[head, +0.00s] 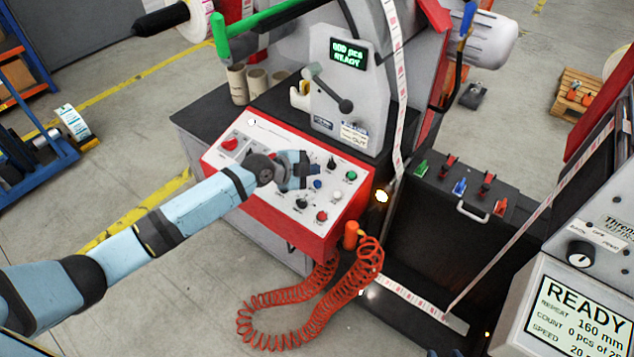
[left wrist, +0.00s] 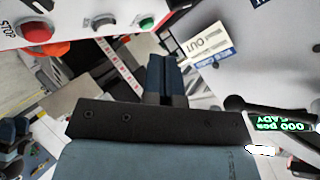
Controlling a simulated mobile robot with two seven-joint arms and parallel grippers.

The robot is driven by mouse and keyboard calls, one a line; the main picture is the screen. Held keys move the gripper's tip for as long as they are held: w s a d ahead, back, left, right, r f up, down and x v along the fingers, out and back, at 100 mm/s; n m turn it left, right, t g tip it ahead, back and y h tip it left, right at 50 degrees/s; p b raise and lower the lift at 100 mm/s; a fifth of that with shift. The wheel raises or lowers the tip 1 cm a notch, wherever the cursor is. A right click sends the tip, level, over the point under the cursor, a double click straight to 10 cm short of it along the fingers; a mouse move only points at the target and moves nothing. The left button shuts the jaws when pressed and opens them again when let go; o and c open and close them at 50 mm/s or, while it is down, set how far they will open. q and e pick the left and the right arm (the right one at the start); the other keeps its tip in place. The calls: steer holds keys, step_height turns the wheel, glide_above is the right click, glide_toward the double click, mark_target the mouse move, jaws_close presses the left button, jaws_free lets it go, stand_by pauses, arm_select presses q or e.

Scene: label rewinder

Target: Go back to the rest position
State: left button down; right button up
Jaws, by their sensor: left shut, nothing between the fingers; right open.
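My left arm comes in from the left in the head view, and its gripper (head: 300,168) is over the white control panel (head: 257,123) with the red frame. In the left wrist view the two dark blue fingers (left wrist: 166,78) are together, with nothing between them. Whether the fingertips touch the panel, I cannot tell. The gripper hides part of the panel's middle. The red STOP button (left wrist: 37,30) and a green button show at the top left of the wrist view. I do not make out my right gripper; a small dark sliver at the head view's bottom edge is unclear.
A lever (head: 328,88) and a green display (head: 348,54) reading "000 pcs READY" stand behind the panel. A coiled orange hose (head: 318,305) hangs at its front. A label web (head: 412,298) runs to the right. A READY screen (head: 582,308) is at right. Bare floor (head: 180,285) lies left.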

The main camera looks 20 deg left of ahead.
stand_by(0.3)
arm_select(q)
steer(key=s+d+f+n, duration=0.1)
steer(key=s, duration=0.1)
steer(key=s+d+f+n, duration=0.1)
steer(key=s+f, duration=0.1)
steer(key=s, duration=0.1)
steer(key=s+d+f+n, duration=0.1)
steer(key=s, duration=0.1)
steer(key=shift+s+f+p, duration=0.25)
steer(key=shift+s+p, duration=0.05)
steer(key=shift+s, duration=0.05)
steer(key=s+a+f+n+t+y, duration=0.1)
steer(key=s+n, duration=0.5)
steer(key=s, duration=0.7)
steer(key=s+a+f+n+y+p, duration=0.1)
steer(key=s+n, duration=0.5)
steer(key=s, duration=0.7)
step_height(320, 180, down, 2)
steer(key=a+y, duration=0.1)
steer(key=y, duration=0.1)
steer(key=shift+a+f+t+y, duration=0.2)
steer(key=shift+t+y, duration=0.1)
steer(key=shift+t, duration=0.1)
steer(key=shift+w, duration=0.1)
